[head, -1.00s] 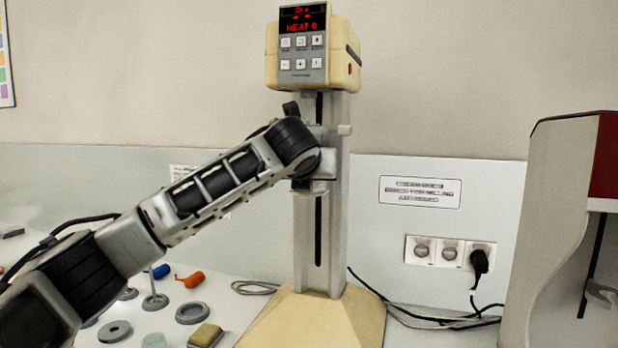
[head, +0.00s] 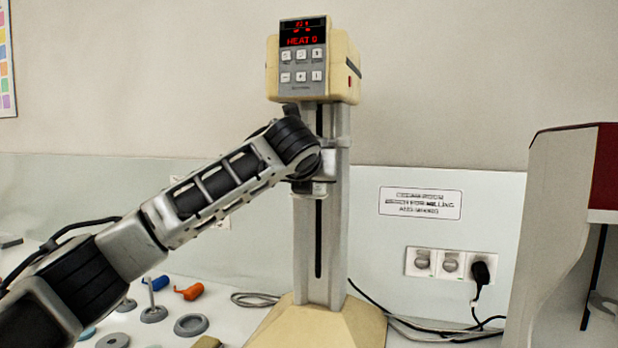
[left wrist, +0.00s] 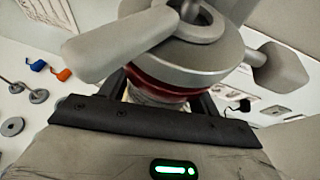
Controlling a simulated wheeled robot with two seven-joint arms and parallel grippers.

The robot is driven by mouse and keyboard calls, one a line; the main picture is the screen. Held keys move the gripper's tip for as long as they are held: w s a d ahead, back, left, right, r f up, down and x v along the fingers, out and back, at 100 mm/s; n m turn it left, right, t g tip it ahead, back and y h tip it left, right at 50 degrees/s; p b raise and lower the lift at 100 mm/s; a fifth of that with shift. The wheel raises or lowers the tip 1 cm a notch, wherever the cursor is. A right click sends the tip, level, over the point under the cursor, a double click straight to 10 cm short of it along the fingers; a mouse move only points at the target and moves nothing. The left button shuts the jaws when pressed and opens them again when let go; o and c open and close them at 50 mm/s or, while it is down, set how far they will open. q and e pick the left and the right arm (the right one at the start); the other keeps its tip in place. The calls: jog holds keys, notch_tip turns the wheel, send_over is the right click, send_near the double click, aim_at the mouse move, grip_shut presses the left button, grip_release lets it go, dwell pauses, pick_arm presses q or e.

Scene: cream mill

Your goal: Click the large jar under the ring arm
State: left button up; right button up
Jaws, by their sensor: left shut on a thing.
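In the left wrist view my left gripper (left wrist: 160,98) is shut on the large jar (left wrist: 154,96). Only a narrow part of the jar shows, between the fingers below a dark red band. The grey round ring arm (left wrist: 185,58) is directly above the band, with a wing-shaped handle. I cannot tell whether jar and ring arm are fully joined. In the head view my left arm crosses in front of the stand's column (head: 338,240), and hides the jar and the gripper's fingers. My right gripper is in no view.
The stand has a cream control head (head: 342,65) reading HEAT 0 and a cream foot (head: 330,325). Grey rings (head: 191,325), an orange piece (head: 189,292) and a blue piece (head: 155,283) lie on the bench at left. A cabinet (head: 560,220) stands at right, near sockets and cables.

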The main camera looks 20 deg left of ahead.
pick_arm(q)
jog(key=shift+r, duration=0.3)
dwell(0.4)
jog(key=o, duration=1.5)
jog(key=shift+s, duration=0.15)
jog(key=shift+v, duration=4.4)
jog(key=shift+f, duration=0.1)
